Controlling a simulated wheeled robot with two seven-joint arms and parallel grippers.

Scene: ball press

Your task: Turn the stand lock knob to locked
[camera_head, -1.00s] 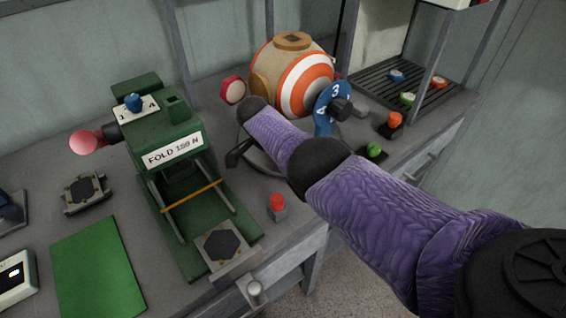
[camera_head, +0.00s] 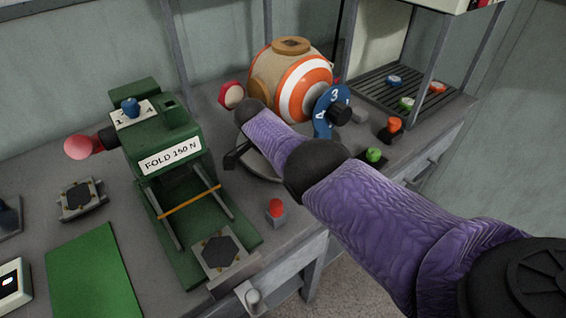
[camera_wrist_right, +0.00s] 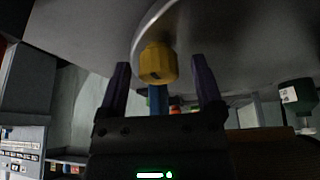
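In the right wrist view a yellow faceted knob (camera_wrist_right: 157,62) with a dark mark on its face hangs below a pale round rim. My right gripper (camera_wrist_right: 160,80) is open, with one dark finger on each side of the knob; no contact shows. A blue post (camera_wrist_right: 158,98) is seen below the knob. In the head view the striped wooden ball (camera_head: 296,82) sits in its stand beside a blue numbered dial (camera_head: 331,112). My right arm covers much of the stand, and the yellow knob does not show there. My left gripper is not in view.
A green press (camera_head: 170,158) marked FOLD 150 N stands left of the ball. A red button (camera_head: 275,208), a green button (camera_head: 374,155) and an orange button (camera_head: 394,124) stand near the table's front edge. A slatted rack (camera_head: 375,91) is at the back right.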

